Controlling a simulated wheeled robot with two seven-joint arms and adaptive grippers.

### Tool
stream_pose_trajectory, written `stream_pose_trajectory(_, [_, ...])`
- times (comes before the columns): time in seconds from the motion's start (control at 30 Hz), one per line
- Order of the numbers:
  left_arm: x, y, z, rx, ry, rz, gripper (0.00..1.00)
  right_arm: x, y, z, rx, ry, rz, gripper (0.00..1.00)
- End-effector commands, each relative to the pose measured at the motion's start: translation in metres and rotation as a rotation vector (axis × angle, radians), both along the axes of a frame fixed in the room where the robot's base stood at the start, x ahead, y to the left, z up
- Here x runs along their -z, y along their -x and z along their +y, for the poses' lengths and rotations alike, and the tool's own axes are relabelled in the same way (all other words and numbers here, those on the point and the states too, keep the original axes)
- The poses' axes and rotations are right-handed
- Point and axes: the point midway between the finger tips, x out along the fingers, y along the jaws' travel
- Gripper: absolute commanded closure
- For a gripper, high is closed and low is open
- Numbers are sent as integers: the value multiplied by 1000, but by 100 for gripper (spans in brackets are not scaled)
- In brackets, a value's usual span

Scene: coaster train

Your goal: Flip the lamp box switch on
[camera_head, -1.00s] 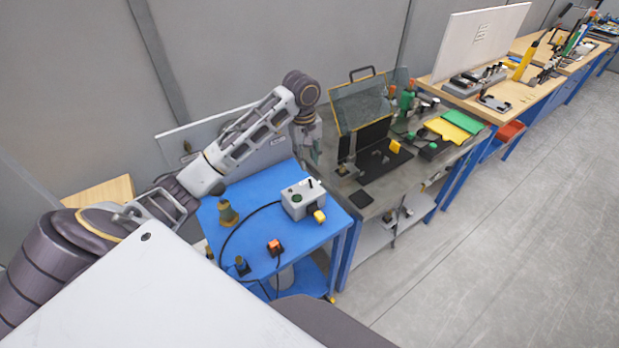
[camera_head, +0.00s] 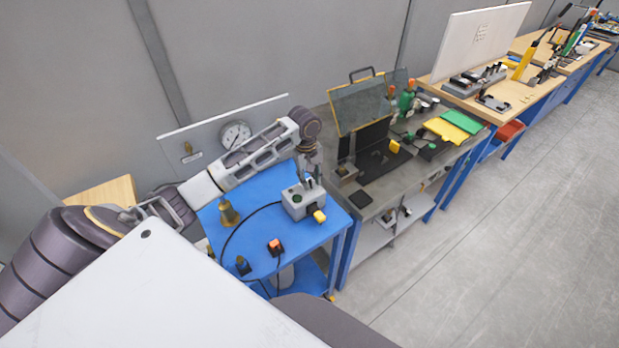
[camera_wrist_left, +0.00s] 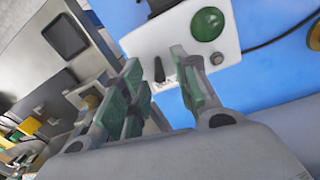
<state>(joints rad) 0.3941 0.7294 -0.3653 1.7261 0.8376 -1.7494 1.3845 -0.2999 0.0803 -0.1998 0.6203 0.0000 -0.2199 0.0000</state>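The lamp box (camera_head: 297,204) is a small light-grey box on the blue table. In the left wrist view the lamp box (camera_wrist_left: 140,45) shows a green round lamp (camera_wrist_left: 207,24) and a black lever switch (camera_wrist_left: 159,69). My left gripper (camera_head: 309,182) is just above the box top, pointing down. In the left wrist view my left gripper (camera_wrist_left: 162,82) is open, with its greenish finger pads apart and the switch appearing in the gap between them. I cannot tell whether a finger touches the switch. My right gripper is not in view.
The blue table (camera_head: 260,232) also holds a brass bell-shaped item (camera_head: 228,214), an orange-topped plug (camera_head: 275,247) and a black cable. A panel with a gauge (camera_head: 235,134) stands behind. A grey workbench (camera_head: 385,205) with a raised clear cover adjoins on the right.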

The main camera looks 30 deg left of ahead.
Motion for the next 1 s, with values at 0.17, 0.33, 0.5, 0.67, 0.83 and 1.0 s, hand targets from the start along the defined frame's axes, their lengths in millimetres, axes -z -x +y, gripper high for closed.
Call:
stream_pose_trajectory(0.17, [0,0,0,0,0,0,72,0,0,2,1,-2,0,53])
stream_pose_trajectory(0.33, [0,0,0,0,0,0,94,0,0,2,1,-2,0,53])
stream_pose_trajectory(0.5, [0,0,0,0,0,0,100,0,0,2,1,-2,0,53])
stream_pose_trajectory(0.67, [0,0,0,0,-3,-1,100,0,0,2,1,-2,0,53])
stream_pose_trajectory(0.83, [-1,0,-1,0,-20,-8,100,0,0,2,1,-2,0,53])
stream_pose_trajectory(1.0, [-1,1,-3,2,-57,-24,100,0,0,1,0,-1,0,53])
